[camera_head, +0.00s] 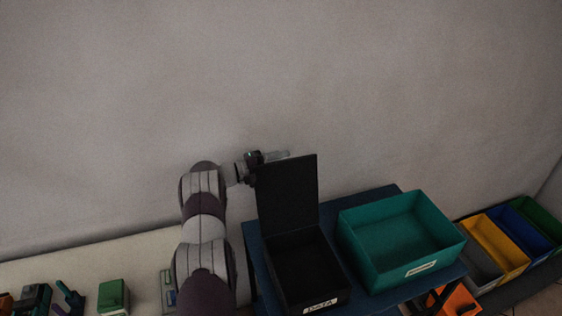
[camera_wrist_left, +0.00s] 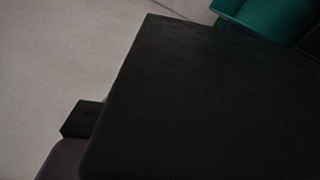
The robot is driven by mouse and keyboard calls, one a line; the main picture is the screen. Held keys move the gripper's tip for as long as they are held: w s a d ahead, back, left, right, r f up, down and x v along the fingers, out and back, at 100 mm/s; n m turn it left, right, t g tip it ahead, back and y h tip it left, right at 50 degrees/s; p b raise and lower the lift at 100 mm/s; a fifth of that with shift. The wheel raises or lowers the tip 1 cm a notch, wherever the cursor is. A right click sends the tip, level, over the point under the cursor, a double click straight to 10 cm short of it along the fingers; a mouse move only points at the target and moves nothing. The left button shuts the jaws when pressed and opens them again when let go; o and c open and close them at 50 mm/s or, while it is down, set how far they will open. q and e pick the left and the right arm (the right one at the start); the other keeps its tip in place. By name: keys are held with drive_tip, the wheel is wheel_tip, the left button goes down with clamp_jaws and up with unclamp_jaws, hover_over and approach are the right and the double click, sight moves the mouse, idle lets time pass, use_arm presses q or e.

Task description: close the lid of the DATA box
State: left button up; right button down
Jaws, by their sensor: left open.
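The DATA box (camera_head: 305,272) is black with a white label on its front and stands on a dark blue stand. Its black lid (camera_head: 288,192) is open and stands nearly upright at the back of the box. My left arm comes up on the left of the box, and my left gripper (camera_head: 276,155) is at the lid's top edge, mostly behind it. The gripper is open; whether it touches the lid I cannot tell. In the left wrist view the dark lid (camera_wrist_left: 215,100) fills most of the picture. My right gripper is not in view.
A teal open box (camera_head: 400,240) stands right of the DATA box on the dark blue stand (camera_head: 385,196). Grey, yellow, blue and green bins (camera_head: 500,246) lie further right. A pale table (camera_head: 60,272) on the left holds several small items, including a green block (camera_head: 113,296).

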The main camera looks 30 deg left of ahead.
sight(288, 184)
use_arm(q)
drive_tip(key=shift+w, duration=0.1)
drive_tip(key=shift+c, duration=0.7)
clamp_jaws()
drive_tip(key=shift+s+d+r+p, duration=0.3)
drive_tip(key=shift+d+r+p, duration=0.1)
drive_tip(key=shift+p, duration=0.2)
drive_tip(key=s+d+m+p, duration=0.1)
drive_tip(key=s+d+r+m+p, duration=0.1)
drive_tip(key=s+d+m+p, duration=0.1)
drive_tip(key=shift+d+r, duration=0.3)
drive_tip(key=shift+d, duration=0.05)
drive_tip(key=s+d+m+p, duration=0.2)
drive_tip(key=s+d+m, duration=0.2)
drive_tip(key=d, duration=0.2)
drive_tip(key=shift+s+f, duration=0.15)
drive_tip(key=shift+s, duration=0.2)
